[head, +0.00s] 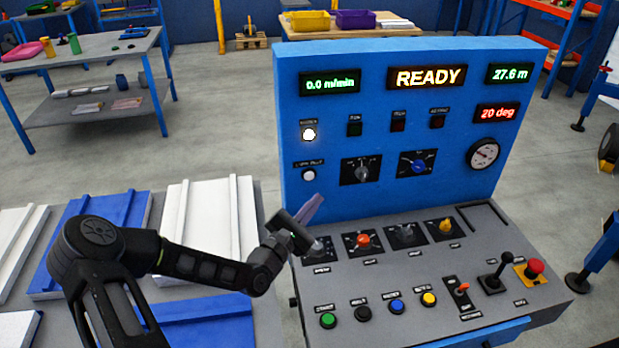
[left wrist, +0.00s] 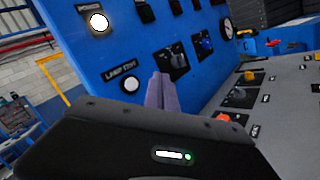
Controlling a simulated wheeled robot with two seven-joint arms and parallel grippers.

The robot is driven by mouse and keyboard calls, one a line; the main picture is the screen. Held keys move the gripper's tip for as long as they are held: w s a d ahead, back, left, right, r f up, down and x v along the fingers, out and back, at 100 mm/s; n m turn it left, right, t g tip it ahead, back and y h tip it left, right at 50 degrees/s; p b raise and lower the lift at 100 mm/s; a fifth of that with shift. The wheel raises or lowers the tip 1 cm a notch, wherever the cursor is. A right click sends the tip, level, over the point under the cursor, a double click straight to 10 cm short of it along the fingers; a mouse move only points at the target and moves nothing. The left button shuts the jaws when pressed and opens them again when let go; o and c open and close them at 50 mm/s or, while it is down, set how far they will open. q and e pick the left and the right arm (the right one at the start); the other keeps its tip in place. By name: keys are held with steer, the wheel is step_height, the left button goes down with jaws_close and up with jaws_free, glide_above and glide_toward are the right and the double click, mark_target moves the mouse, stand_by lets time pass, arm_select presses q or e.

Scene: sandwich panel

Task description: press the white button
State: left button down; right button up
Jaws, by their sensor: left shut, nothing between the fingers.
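The white button (head: 308,174) is on the lower left of the blue upright panel, under a small label that looks like "lamp test". It also shows in the left wrist view (left wrist: 130,84), just left of my fingertips. My left gripper (head: 312,204) is shut and empty, its purple-grey fingers pointing up toward the panel, below the white button in the head view. In the left wrist view the closed fingers (left wrist: 160,90) appear beside the button; a gap or contact cannot be told. My right gripper is not in view.
A lit white lamp (head: 309,134) sits above the button. Rotary knobs (head: 361,170) are to its right. The sloping grey desk (head: 400,270) carries knobs, coloured buttons, a joystick (head: 496,272) and a red emergency stop (head: 535,267). White and blue panels lie at left.

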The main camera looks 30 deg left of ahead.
mark_target(309, 175)
arm_select(q)
steer(key=shift+w+a+b, duration=0.5)
steer(key=shift+w+a, duration=0.45)
steer(key=shift+w, duration=0.3)
steer(key=shift+w+a+b, duration=0.5)
steer(key=shift+w+a, duration=0.4)
steer(key=shift+w, duration=0.35)
steer(key=shift+w+a, duration=0.1)
steer(key=shift+w+a+b, duration=0.15)
steer(key=shift+w+b, duration=0.1)
steer(key=shift+b, duration=0.1)
steer(key=shift+w+a+b, duration=0.3)
stand_by(0.8)
steer(key=shift+s+d, duration=0.5)
steer(key=shift+s, duration=0.15)
stand_by(0.4)
